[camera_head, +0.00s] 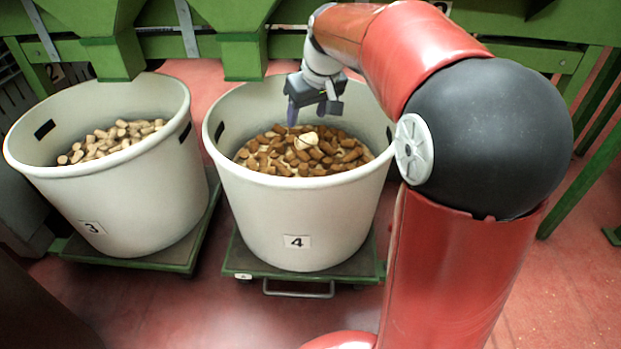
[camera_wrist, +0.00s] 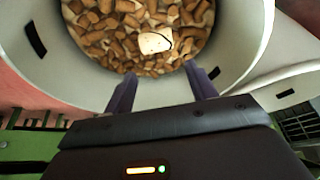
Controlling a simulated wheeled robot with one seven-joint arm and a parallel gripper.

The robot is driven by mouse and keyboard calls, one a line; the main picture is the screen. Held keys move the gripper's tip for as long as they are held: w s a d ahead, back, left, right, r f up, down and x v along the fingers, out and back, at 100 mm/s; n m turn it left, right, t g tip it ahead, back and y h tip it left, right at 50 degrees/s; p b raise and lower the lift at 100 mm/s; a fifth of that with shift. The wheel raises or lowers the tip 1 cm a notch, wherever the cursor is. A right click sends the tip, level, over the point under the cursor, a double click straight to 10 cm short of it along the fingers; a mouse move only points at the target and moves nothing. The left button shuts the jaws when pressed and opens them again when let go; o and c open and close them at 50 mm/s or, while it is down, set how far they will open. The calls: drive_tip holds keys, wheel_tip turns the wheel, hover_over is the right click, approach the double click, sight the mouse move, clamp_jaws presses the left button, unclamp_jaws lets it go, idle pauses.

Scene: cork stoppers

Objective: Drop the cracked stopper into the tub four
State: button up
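Tub four (camera_head: 290,225) is a large pale tub with a "4" label, partly filled with brown stoppers. My gripper (camera_head: 308,108) is over its opening, pointing down. In the wrist view my gripper (camera_wrist: 163,82) shows two purple fingers spread apart with nothing between them. A pale stopper with a dark line across it, which looks like the cracked stopper (camera_wrist: 155,43), shows beyond the fingertips, within the tub's opening. It also shows in the head view (camera_head: 305,140), below my gripper and apart from it. I cannot tell whether it rests on the brown stoppers or is above them.
Tub three (camera_head: 95,205) stands to the left with lighter stoppers (camera_head: 112,138) in it. Both tubs stand on green wheeled platforms (camera_head: 248,262). Green chutes (camera_head: 243,55) and beams are behind the tubs, close to my gripper. Red floor (camera_head: 180,305) is clear in front.

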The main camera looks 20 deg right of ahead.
drive_tip(key=shift+o, duration=1)
drive_tip(key=p+v, duration=0.1)
drive_tip(key=v, duration=0.6)
drive_tip(key=shift+s+r, duration=0.2)
drive_tip(key=shift+r, duration=0.15)
drive_tip(key=shift+d, duration=0.1)
